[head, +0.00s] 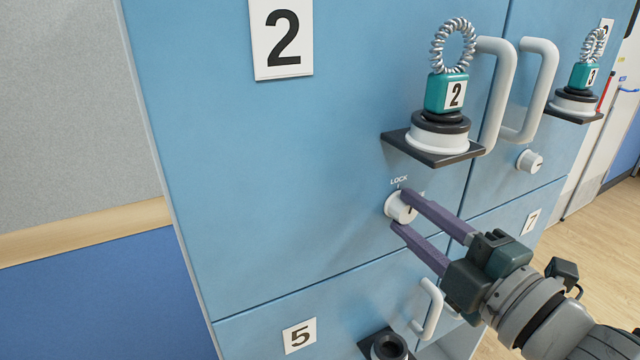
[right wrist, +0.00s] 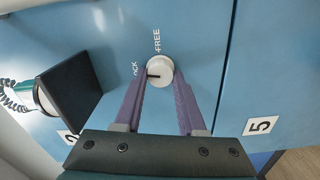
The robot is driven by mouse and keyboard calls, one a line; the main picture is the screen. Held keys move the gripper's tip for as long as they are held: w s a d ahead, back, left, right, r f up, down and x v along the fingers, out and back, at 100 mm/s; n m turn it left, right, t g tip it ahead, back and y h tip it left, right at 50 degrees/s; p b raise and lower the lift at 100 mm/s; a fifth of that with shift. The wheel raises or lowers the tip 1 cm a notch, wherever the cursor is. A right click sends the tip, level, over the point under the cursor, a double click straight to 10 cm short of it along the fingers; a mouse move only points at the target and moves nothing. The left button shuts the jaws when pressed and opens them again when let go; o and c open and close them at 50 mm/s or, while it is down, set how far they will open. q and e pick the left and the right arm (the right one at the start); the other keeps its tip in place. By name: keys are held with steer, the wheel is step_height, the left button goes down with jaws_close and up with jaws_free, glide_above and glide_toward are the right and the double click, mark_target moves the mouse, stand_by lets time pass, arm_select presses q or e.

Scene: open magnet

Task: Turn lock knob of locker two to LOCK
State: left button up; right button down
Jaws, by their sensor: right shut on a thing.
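The lock knob (head: 397,207) of locker two is a round white knob low on the blue door (head: 300,180) marked 2. LOCK is printed above it, and a second label beside it is partly hidden by a finger. My right gripper (head: 402,208) is shut on the knob, one purple finger above and one below. In the right wrist view the knob (right wrist: 160,68) sits between the fingertips, with FREE printed above it and LOCK to its left. Its dark mark lies on the left side, toward LOCK. My left gripper is not in view.
A black shelf (head: 402,146) with a white base and a teal block (head: 446,92) marked 2, topped by a coil, juts out above the knob. A white handle (head: 497,90) is beside it. Locker five (head: 300,336), with its own shelf and handle, is below.

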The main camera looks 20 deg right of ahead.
steer(key=shift+n, duration=1)
steer(key=c, duration=0.5)
jaws_free()
steer(key=s+b, duration=0.1)
steer(key=s, duration=0.9)
steer(key=shift+d+b, duration=0.3)
steer(key=shift+d, duration=0.05)
steer(key=shift+w, duration=0.15)
